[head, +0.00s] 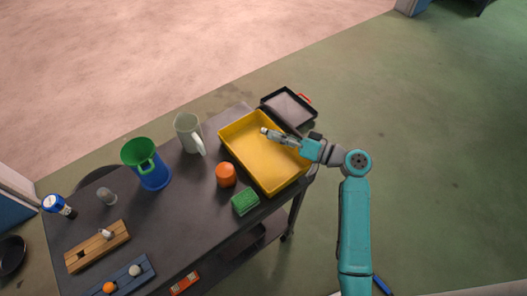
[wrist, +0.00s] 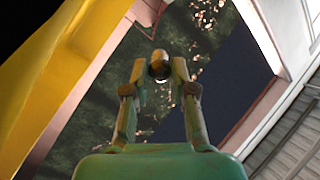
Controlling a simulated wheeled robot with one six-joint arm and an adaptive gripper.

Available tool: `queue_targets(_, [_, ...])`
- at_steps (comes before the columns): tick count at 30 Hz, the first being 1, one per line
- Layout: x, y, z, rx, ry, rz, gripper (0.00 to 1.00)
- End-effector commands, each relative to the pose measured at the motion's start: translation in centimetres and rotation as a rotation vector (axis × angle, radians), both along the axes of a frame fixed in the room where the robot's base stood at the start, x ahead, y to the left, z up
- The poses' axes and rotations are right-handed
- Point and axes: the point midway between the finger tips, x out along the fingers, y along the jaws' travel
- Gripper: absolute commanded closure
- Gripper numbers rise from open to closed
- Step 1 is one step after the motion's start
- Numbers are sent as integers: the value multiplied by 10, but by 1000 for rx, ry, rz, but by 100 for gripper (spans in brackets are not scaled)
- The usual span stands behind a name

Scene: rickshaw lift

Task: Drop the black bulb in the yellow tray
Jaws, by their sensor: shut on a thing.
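The yellow tray (head: 272,172) sits at the right end of the dark table, and its inside looks empty. My gripper (head: 268,132) is over the tray, towards its far side, reaching in from the right. In the wrist view, the fingers are shut on a small rounded bulb (wrist: 160,63). The bulb looks dark at its near end, with a paler, brassy part beyond. In the head view, only a small pale tip of the held thing shows at the fingertips. A yellow wall of the tray (wrist: 45,75) fills the left of the wrist view.
A dark pan with a red handle (head: 290,106) lies beyond the tray. An orange object (head: 226,175) and a green block (head: 245,202) stand at its left. A grey pitcher (head: 188,135), a green-and-blue vessel (head: 152,176) and a wooden holder (head: 85,253) stand farther left.

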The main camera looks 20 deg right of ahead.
Motion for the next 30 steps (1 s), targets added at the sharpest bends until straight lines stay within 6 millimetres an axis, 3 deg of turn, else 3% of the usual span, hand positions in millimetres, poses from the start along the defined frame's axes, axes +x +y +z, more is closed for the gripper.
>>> queue_targets(5, [0, 0, 0, 0, 0, 0, 91])
queue_targets(6, [0, 0, 0, 0, 0, 0, 65])
queue_targets(9, [0, 0, 0, 0, 0, 0, 45])
queue_targets(20, [-3, -3, 0, -1, 0, -1, 45])
queue_targets(30, [-40, -42, 0, 1, 0, -5, 45])
